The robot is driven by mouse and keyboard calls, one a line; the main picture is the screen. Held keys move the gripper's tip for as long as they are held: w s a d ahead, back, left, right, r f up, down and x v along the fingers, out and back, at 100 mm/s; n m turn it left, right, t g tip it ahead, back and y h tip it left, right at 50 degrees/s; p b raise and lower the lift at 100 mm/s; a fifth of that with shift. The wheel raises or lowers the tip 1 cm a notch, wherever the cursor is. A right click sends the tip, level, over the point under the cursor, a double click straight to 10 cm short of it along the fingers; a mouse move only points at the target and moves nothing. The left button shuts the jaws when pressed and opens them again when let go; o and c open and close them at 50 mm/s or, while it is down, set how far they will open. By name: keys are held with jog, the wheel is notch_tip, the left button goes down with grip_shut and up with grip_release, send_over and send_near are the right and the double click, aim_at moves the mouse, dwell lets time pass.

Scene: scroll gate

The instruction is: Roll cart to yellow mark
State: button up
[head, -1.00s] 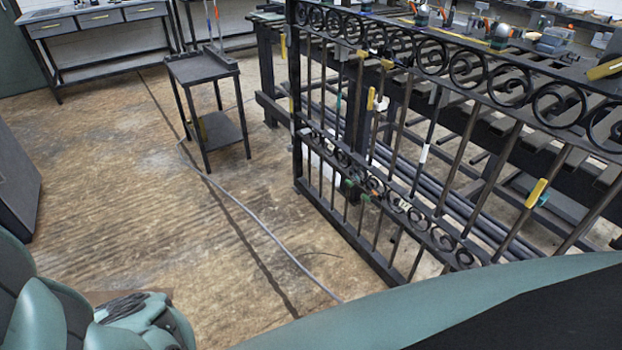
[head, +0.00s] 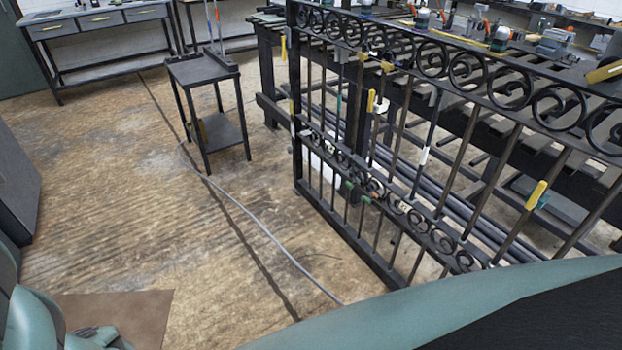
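A small black two-shelf cart (head: 205,71) stands upright on thin legs on the worn floor, left of the black scroll gate (head: 297,100). Two upright rods rise from its top, and a small yellowish item shows by its lower shelf. No yellow mark on the floor can be made out. Teal parts of my own body fill the lower left corner and the bottom right, well apart from the cart. The fingertips of my gripper cannot be seen.
A grey cable (head: 250,217) runs across the floor from the cart's feet. A workbench with drawers (head: 100,20) stands at the back left, a dark cabinet (head: 15,185) at the left edge. A brown sheet (head: 140,312) lies at the lower left. Floor between is mostly open.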

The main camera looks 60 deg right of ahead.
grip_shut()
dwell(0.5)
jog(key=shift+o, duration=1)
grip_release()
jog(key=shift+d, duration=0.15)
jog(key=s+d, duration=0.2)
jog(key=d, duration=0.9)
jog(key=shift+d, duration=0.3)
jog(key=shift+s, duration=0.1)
